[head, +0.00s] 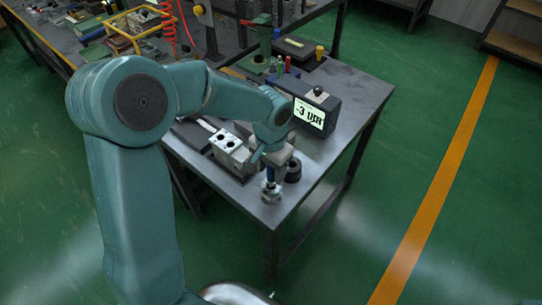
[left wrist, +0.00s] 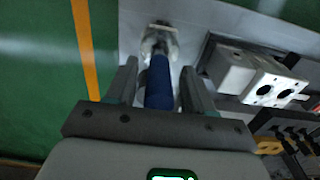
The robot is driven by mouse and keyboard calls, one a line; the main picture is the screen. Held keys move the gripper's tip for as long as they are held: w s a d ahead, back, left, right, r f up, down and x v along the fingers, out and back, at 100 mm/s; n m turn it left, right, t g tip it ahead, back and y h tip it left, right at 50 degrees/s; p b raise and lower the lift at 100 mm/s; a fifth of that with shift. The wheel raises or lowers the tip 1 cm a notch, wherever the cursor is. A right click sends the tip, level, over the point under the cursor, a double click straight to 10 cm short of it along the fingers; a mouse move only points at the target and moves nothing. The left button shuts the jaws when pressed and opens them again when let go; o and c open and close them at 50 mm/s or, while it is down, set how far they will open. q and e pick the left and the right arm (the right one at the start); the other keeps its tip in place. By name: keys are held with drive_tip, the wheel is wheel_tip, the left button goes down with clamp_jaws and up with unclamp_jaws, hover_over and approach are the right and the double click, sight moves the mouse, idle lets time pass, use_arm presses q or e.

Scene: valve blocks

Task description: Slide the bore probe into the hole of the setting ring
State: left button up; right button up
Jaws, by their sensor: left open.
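The bore probe has a blue handle (head: 270,177) and stands roughly upright near the table's front corner. Its lower end meets a shiny round metal piece (head: 271,193), which looks like the setting ring; I cannot tell how deep it sits. In the left wrist view the blue handle (left wrist: 159,84) lies between the two fingers, with the metal piece (left wrist: 160,40) beyond. My left gripper (head: 271,164) is open around the handle, with a gap visible on at least one side. It also shows in the left wrist view (left wrist: 158,88). My right gripper is not in view.
A pale valve block (head: 230,146) with dark bores stands left of the probe. A black ring-shaped part (head: 293,171) stands close at its right. A lit display box (head: 309,114) is behind. Bare tabletop (head: 345,95) lies to the right.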

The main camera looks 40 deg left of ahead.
use_arm(q)
wheel_tip(320, 180, up, 11)
drive_tip(key=shift+r, duration=0.15)
drive_tip(key=shift+s+r, duration=0.1)
drive_tip(key=shift+r, duration=0.15)
idle(0.4)
